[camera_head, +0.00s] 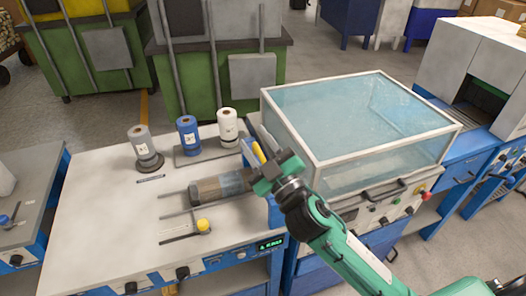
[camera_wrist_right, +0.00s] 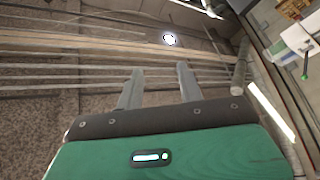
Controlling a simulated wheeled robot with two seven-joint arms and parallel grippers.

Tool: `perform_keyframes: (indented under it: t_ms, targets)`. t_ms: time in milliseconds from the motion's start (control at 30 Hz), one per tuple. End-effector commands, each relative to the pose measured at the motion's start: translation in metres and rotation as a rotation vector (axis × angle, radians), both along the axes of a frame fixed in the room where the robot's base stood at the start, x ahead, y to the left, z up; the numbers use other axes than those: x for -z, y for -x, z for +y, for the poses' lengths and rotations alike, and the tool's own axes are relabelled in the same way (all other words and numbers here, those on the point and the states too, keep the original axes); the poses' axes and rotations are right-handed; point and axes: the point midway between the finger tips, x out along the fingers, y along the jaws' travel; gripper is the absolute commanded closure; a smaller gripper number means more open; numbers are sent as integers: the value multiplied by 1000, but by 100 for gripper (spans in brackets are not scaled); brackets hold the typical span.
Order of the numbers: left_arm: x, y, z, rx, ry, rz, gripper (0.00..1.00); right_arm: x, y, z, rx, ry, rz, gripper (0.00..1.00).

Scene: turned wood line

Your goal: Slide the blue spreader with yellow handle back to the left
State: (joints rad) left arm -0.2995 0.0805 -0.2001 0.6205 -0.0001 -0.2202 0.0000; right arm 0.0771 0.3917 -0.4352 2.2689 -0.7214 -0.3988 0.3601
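The blue spreader (camera_head: 248,152) stands at the right end of the worktable, against the glass-lidded box. Its yellow handle (camera_head: 258,153) shows at its far end. My right gripper (camera_head: 272,173) is in front of it in the head view and hides its middle part. I cannot tell whether they touch. In the right wrist view the two grey fingers of my right gripper (camera_wrist_right: 157,68) stand apart with nothing visible between them. My left gripper is in neither view.
Grey, blue and white spools (camera_head: 188,135) stand at the back of the worktable (camera_head: 100,230). A yellow knob (camera_head: 203,225) is near the front. The glass-lidded box (camera_head: 350,125) is at right.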

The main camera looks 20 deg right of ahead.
Motion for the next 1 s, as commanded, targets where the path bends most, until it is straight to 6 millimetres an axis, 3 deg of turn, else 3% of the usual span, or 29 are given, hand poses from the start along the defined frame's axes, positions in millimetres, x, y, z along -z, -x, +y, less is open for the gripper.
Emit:
perform_keyframes:
  t_ms: [33,100,233,400,533,667,733,867,1000]
  targets:
    - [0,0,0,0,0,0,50,-24,0,16,-67,63,-111,62]
    - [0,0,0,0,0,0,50,-47,6,41,-171,155,-247,62]
    - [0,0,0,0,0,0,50,-70,23,84,-367,361,-459,62]
    - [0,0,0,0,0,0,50,-61,40,122,-616,702,-634,62]
    - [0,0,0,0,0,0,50,-34,39,128,-783,1010,-675,62]
    - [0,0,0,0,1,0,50,-2,22,108,-907,1346,-621,62]
    - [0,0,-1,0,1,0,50,13,7,86,-951,1531,-548,62]
    - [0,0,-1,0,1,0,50,26,-25,29,-978,1848,-345,62]
    - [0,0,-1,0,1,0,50,23,-51,-33,-949,2084,-103,62]
